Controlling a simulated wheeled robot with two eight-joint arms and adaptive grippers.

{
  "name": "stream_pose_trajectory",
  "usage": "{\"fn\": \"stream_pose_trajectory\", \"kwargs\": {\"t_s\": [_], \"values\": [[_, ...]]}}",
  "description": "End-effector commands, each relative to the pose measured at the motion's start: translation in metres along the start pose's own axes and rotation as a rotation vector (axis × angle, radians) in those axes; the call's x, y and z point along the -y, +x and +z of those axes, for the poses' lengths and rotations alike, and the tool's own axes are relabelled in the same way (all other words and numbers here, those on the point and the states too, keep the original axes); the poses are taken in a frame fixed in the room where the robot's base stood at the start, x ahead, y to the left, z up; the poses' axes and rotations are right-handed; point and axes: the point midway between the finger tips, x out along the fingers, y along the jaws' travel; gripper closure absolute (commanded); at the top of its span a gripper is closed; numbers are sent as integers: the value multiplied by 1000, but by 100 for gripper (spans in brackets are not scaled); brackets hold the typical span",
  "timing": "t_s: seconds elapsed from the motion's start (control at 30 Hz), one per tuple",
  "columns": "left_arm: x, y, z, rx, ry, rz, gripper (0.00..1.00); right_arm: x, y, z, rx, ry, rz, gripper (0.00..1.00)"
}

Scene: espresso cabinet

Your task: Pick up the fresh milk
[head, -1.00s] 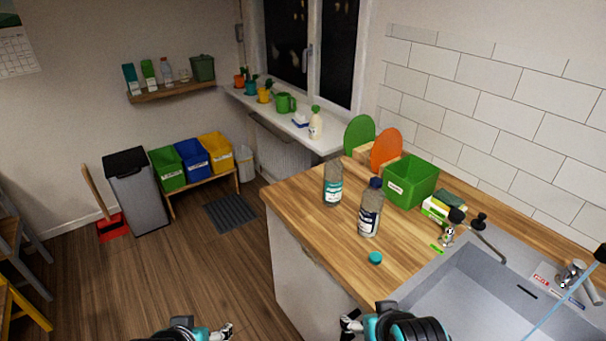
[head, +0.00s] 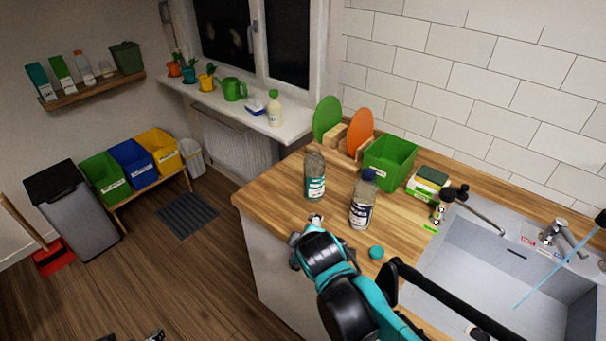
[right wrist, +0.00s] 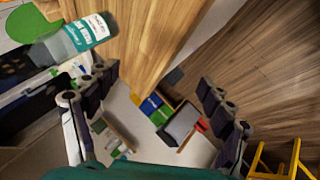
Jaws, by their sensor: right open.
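Two clear bottles stand upright on the wooden counter; their label text is too small for me to tell which is the fresh milk. One has a teal-and-white label (head: 315,180), the other a dark blue cap and label (head: 362,205). My right gripper (head: 316,219) is at the counter's left edge, just in front of the teal-labelled bottle. In the right wrist view the gripper (right wrist: 157,78) is open and empty, with the teal-labelled bottle (right wrist: 75,38) at upper left, outside the fingers. My left gripper (head: 152,336) barely shows at the bottom edge.
A teal cap (head: 376,252) lies on the counter near the bottles. A green bin (head: 390,160), a sponge box (head: 428,182) and the sink (head: 480,260) are to the right. A white bottle with a green cap (head: 274,110) stands on the windowsill (head: 295,128).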

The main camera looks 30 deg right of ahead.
Motion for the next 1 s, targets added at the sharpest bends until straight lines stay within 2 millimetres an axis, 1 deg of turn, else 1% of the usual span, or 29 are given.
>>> {"fn": "stream_pose_trajectory", "kwargs": {"t_s": [0.03, 0.17, 0.27, 0.37, 0.47, 0.5, 0.6, 0.7, 0.83, 1.0], "values": [[0, -1, -1, 0, 0, 0, 23, -8, 5, -2, 5, -67, 20, 18], [0, -3, -2, 0, 0, 0, 23, -29, 18, -5, 27, -280, 76, 18], [0, -5, -4, 0, 0, 0, 23, -47, 30, -7, 57, -479, 124, 18], [0, -8, -6, 0, 0, 0, 23, -69, 46, -10, 106, -733, 179, 18], [0, -11, -8, 0, 0, 0, 23, -95, 67, -13, 187, -1067, 238, 18], [0, -12, -9, 0, 0, 0, 23, -104, 75, -13, 229, -1206, 256, 18], [0, -15, -11, 0, 0, 0, 23, -122, 93, -14, 329, -1513, 287, 18], [0, -16, -12, 0, 0, 0, 23, -133, 105, -14, 410, -1735, 297, 18], [0, -17, -12, 0, 0, 0, 23, -139, 114, -13, 472, -1887, 296, 18], [0, -12, -9, 0, 0, 0, 23, -146, 130, -12, 487, -1923, 294, 18]]}}
